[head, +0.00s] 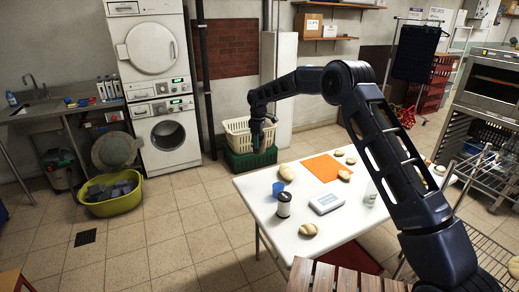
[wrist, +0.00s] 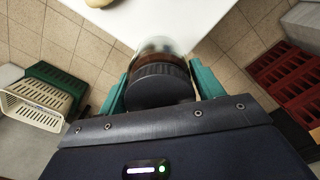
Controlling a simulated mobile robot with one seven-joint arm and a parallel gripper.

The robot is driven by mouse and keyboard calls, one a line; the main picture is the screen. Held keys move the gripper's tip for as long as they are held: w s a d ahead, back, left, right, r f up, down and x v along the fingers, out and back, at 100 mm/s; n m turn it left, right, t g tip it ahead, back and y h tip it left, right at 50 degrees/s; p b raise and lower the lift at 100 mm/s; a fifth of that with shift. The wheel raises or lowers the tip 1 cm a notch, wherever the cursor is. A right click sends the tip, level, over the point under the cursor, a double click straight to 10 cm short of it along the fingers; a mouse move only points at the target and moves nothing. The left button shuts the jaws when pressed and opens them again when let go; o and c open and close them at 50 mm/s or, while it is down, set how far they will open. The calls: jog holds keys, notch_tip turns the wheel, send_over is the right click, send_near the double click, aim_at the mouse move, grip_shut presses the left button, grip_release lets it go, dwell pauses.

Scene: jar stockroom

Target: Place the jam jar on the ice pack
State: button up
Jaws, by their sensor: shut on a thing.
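The jam jar (wrist: 160,84), with a dark ribbed lid and reddish-brown contents behind glass, sits between the teal fingers of my gripper (wrist: 162,76) in the wrist view. My gripper is shut on it. In the head view my gripper (head: 263,132) hangs in the air left of the table's far end, in front of the crates; the jar is hard to make out there. A flat, pale slab with a blue-grey top (head: 326,203), which looks like the ice pack, lies on the white table. Nothing rests on it.
The white table (head: 245,184) also holds an orange mat (head: 323,167), several bread rolls, a blue cup (head: 278,189), a dark-lidded canister (head: 284,205) close left of the slab and a clear bottle (head: 370,193) to its right. Stacked crates (head: 250,158) stand on the floor behind.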

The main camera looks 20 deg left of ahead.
jog(key=shift+r, duration=0.5)
jog(key=shift+w+d+r, duration=0.1)
jog(key=shift+d+r, duration=0.05)
jog(key=shift+d, duration=0.2)
jog(key=w+d+r, duration=0.1)
jog(key=d+r, duration=0.1)
jog(key=d, duration=0.8)
jog(key=m, duration=0.1)
send_over(328, 199)
notch_tip(328, 199, down, 19)
jog(key=shift+s, duration=0.1)
jog(key=shift+f, duration=0.1)
jog(key=o, duration=1.5)
jog(key=shift+c, duration=0.2)
